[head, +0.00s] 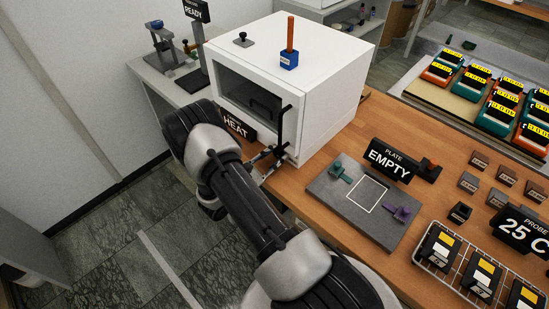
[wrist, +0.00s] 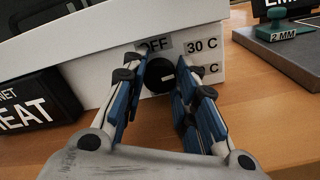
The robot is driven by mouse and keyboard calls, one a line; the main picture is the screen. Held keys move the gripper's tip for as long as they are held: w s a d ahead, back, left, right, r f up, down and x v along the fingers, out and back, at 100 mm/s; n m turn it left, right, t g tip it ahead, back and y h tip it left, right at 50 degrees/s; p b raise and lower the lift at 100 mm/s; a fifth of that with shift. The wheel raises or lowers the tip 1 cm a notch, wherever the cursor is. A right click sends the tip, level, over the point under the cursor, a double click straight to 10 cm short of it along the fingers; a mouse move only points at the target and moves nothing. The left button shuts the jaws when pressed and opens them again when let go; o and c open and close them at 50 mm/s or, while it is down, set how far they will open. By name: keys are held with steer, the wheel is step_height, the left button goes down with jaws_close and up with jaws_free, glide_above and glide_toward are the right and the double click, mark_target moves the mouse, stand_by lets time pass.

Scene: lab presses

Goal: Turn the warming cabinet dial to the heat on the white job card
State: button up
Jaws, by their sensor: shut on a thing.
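The warming cabinet (head: 335,100) is a white box with a dark window at the back of the wooden bench. Its black dial (wrist: 158,76) is low on the front, with a short white mark that looks roughly level. Labels "OFF" (wrist: 155,44) and "30 C" (wrist: 201,45) sit above it; a lower right label is partly covered, only its "C" readable. My gripper (wrist: 157,82) has its blue-padded fingers on both sides of the dial, shut on it. In the head view my gripper (head: 271,160) is at the cabinet's lower front and hides the dial. I cannot make out a white job card.
A "HEAT" sign (head: 237,126) stands left of my gripper. A grey plate (head: 340,213) with green and purple stamps lies right, beside an "EMPTY" sign (head: 389,160).

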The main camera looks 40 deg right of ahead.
steer(key=shift+m, duration=0.5)
steer(key=o, duration=1.1)
steer(key=shift+s+f, duration=0.1)
